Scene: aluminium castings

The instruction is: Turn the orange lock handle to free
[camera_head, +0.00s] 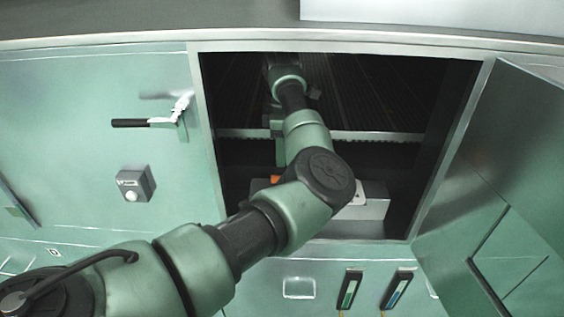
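A small orange patch (275,179), possibly part of the lock handle, shows just left of my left arm's elbow, low in the dark opening. The arm hides most of what is around it. My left arm comes in from the lower left and reaches deep into the opening. My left gripper (283,62) is at the arm's far end near the opening's top edge, small and dark; its fingers cannot be made out. It appears well beyond the orange patch. My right gripper is out of view.
The green cabinet's opening has a pale frame (206,120) and a door (510,150) swung open at right. A grey block (372,207) sits at its lower edge. A black-gripped latch (130,123) and a grey button box (135,184) stick out from the left panel.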

